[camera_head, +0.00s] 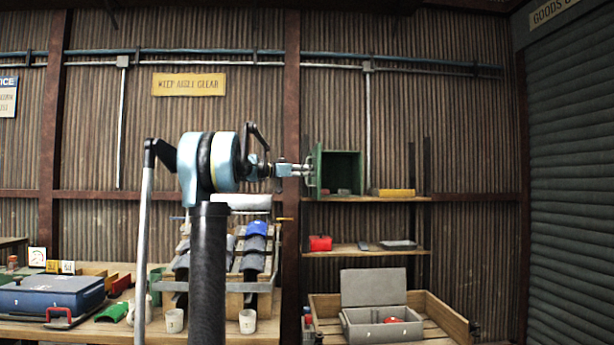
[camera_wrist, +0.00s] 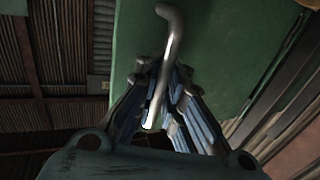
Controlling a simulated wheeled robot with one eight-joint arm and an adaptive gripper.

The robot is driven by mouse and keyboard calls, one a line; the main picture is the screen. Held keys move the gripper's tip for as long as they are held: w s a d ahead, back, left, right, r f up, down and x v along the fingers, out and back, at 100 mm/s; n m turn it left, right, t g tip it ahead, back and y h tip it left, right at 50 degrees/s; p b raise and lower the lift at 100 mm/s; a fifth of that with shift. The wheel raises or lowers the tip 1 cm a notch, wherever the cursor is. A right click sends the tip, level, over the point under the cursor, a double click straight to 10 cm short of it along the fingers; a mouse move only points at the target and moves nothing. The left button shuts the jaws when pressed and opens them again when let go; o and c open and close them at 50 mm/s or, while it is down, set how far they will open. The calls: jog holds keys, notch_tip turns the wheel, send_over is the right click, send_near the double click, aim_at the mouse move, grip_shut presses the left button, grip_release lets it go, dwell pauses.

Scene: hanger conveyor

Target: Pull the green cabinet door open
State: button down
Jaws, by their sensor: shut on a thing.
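The green cabinet (camera_head: 343,160) stands on the upper shelf in the head view, with its inside showing. Its green door (camera_head: 318,172) stands open at the left side, seen nearly edge-on. In the wrist view the door (camera_wrist: 225,45) fills the upper middle as a plain green panel. Its bent metal handle (camera_wrist: 171,45) runs down between my fingers. My gripper (camera_wrist: 163,92) is shut on the handle.
A yellow item (camera_head: 393,193) lies right of the cabinet on the upper shelf (camera_head: 365,199). A red item (camera_head: 320,243) sits on the lower shelf. A grey open box (camera_head: 374,290) stands in a wooden crate below. A brown post (camera_head: 291,120) rises left of the cabinet.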

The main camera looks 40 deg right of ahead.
jog(key=shift+s, duration=0.1)
jog(key=c, duration=1.7)
grip_release()
jog(key=shift+a, duration=0.1)
jog(key=v, duration=1.2)
